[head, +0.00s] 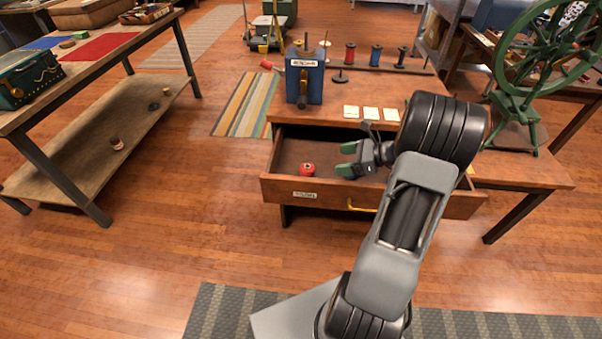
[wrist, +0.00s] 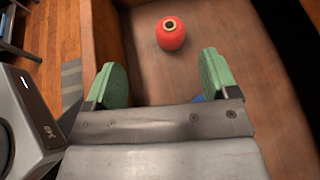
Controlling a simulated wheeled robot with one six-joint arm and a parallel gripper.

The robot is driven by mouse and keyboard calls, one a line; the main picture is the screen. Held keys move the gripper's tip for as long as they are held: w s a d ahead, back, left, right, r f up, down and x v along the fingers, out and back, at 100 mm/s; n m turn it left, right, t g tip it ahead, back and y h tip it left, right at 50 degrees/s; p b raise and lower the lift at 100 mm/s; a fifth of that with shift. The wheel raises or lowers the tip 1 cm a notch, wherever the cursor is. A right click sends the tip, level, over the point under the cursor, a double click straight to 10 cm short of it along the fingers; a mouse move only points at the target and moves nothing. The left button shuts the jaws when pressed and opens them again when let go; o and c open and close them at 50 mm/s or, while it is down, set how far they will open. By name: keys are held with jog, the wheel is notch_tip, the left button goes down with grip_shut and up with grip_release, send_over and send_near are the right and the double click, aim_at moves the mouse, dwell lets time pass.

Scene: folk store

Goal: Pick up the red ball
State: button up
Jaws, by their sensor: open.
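A small red ball-like object (head: 308,169) with a pale ring and dark hole on top sits inside the open drawer (head: 328,194), toward its left end. It also shows in the wrist view (wrist: 171,34), beyond my fingertips and roughly between their lines. My gripper (head: 346,160) is over the drawer, to the right of the red object and apart from it. Its two green-padded fingers (wrist: 160,80) are spread open with nothing between them. A bit of something blue shows low behind the right finger in the wrist view and is mostly hidden.
The drawer walls surround the red object. A blue box (head: 304,78), pale cards (head: 371,112) and thread spools (head: 376,54) stand on the table above. A green spinning wheel (head: 535,60) is at the right. Floor is clear left of the drawer.

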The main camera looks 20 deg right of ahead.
aim_at(311, 169)
jog(key=f, duration=0.1)
jog(key=d, duration=0.1)
jog(key=f+b, duration=0.1)
jog(key=shift+w+d+f+m, duration=0.15)
jog(key=shift+w+f+m, duration=0.1)
jog(key=shift+f+m, duration=0.15)
jog(key=shift+f+t+b, duration=0.3)
jog(key=shift+f+b, duration=0.35)
jog(key=shift+b, duration=0.1)
jog(key=shift+w+f, duration=0.1)
jog(key=shift+f, duration=0.2)
jog(key=b+x, duration=0.3)
jog(key=x, duration=1)
jog(key=shift+w+a+f, duration=0.1)
jog(key=shift+a, duration=0.3)
jog(key=shift+c, duration=0.4)
jog(key=c, duration=0.8)
